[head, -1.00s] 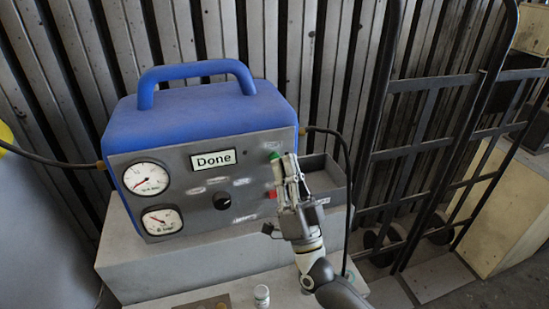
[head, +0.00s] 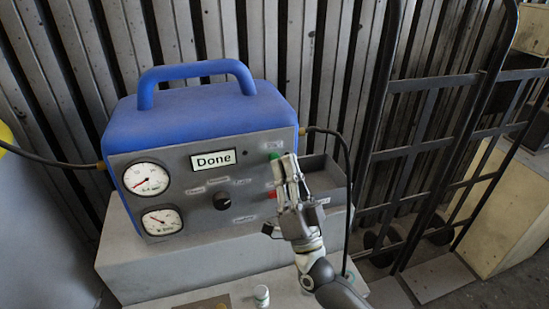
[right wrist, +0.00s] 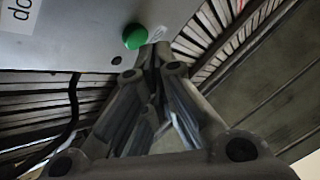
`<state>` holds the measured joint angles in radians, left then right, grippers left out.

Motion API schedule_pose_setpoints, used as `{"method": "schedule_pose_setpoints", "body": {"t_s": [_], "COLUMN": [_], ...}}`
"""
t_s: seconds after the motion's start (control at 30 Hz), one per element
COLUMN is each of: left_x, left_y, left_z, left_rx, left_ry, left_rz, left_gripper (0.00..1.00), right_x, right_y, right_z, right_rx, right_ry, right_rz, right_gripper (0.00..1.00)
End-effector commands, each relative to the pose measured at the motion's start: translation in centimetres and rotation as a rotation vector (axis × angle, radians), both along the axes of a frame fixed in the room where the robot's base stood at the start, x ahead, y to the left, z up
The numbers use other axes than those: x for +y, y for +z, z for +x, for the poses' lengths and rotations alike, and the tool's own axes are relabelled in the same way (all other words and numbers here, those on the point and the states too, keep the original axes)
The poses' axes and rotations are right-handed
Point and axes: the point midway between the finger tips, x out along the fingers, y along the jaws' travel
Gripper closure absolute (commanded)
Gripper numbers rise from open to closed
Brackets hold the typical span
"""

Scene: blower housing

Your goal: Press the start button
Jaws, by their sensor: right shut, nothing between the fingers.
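The blue machine (head: 215,108) stands on a grey block with its grey front panel facing me. Its display (head: 213,159) reads "Done". The green button (head: 275,156) is at the panel's upper right, partly behind my fingers; it also shows in the right wrist view (right wrist: 135,37). My left gripper is out of view.
Two gauges (head: 146,178) and a black knob (head: 222,201) are on the panel. A grey open bin (head: 325,184) is right of the machine, behind my gripper. A black hand truck (head: 440,83) stands at the right.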

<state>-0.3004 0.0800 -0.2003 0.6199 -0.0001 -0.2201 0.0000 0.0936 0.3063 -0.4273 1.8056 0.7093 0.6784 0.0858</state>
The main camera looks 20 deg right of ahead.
Motion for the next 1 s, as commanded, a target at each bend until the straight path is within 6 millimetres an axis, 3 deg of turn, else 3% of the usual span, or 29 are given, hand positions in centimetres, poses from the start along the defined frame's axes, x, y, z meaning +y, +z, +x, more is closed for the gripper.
{"method": "schedule_pose_setpoints", "body": {"t_s": [0.3,1.0], "left_x": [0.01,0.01], "left_y": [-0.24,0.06], "left_z": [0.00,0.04], "left_rx": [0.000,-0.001], "left_ry": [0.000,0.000], "left_rz": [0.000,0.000], "left_gripper": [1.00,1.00], "right_x": [0.02,0.01], "right_y": [0.02,0.08], "right_z": [0.85,0.42], "right_rx": [-0.001,0.001], "right_ry": [0.000,-0.001], "right_rz": [0.001,0.000], "right_gripper": [1.00,1.00]}}
